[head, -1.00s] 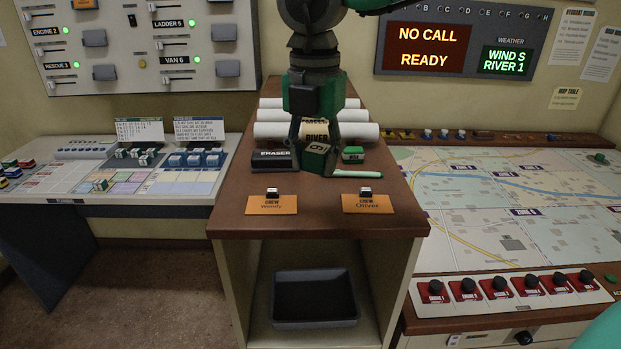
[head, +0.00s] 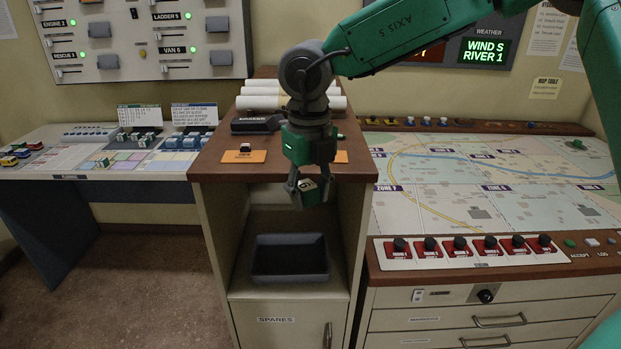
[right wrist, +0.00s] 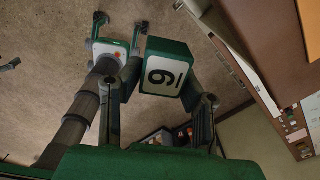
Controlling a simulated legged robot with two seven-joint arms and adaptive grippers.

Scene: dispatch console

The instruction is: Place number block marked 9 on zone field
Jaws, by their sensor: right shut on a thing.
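The number block (head: 309,193) is a green cube with a white face. The planning desk (head: 66,172) at the left carries coloured fields and several blocks. I cannot tell which part is the zone field.
The wooden counter (head: 215,168) holds an eraser (head: 256,124), white rolls (head: 270,102) and an orange crew card (head: 243,157). A dark bin (head: 290,258) sits on the shelf below. The map table (head: 430,205) with red-based knobs stands at the right. Floor is free at the left.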

